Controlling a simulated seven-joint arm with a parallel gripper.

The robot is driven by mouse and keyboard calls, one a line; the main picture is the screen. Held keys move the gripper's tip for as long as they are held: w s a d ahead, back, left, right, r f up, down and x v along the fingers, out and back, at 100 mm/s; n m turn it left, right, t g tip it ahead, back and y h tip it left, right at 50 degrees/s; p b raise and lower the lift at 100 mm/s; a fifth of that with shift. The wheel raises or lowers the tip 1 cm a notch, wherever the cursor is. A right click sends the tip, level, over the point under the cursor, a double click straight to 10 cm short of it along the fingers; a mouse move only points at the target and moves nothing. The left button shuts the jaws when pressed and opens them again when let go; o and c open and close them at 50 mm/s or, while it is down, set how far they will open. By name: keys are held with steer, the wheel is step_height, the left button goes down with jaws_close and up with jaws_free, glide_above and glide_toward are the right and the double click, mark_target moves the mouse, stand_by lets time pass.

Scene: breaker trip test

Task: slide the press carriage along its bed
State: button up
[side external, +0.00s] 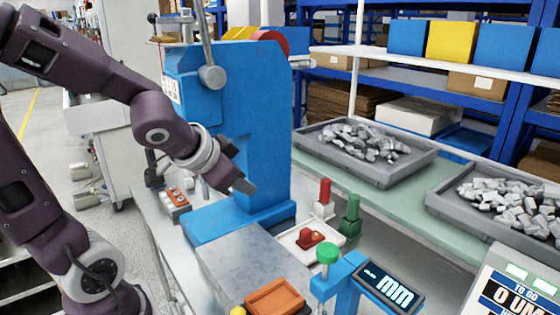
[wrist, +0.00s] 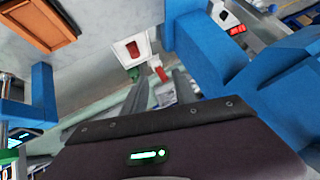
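The blue press (side external: 225,110) stands on the table with its blue foot (side external: 215,222) at the front. A flat grey bed plate (side external: 245,255) runs forward from the foot. I cannot clearly pick out which part is the carriage. My gripper (side external: 243,186) hangs in front of the press column, above the foot, pointing down and right. It seems to hold nothing, and its finger gap is too small to judge. In the wrist view the blue press parts (wrist: 215,50) are at right and the grey plate (wrist: 110,25) is at upper left.
An orange tray (side external: 274,298) lies at the plate's front end. A blue gauge stand (side external: 338,282) with a green knob and display stands at right. A white tray with a red part (side external: 310,237), red and green posts, and a button box (side external: 174,199) are nearby. Parts trays (side external: 365,170) stand behind.

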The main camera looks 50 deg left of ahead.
steer(key=s+d+r+g+h, duration=0.2)
steer(key=s+d+h, duration=0.1)
steer(key=s+d, duration=0.8)
steer(key=w+a+t, duration=0.1)
steer(key=w+a, duration=0.3)
steer(key=w, duration=0.5)
steer(key=w+a+t+y, duration=0.1)
steer(key=w+a, duration=0.3)
steer(key=w, duration=0.5)
steer(key=shift+w+r, duration=0.4)
steer(key=shift+r, duration=0.05)
steer(key=shift+r, duration=0.1)
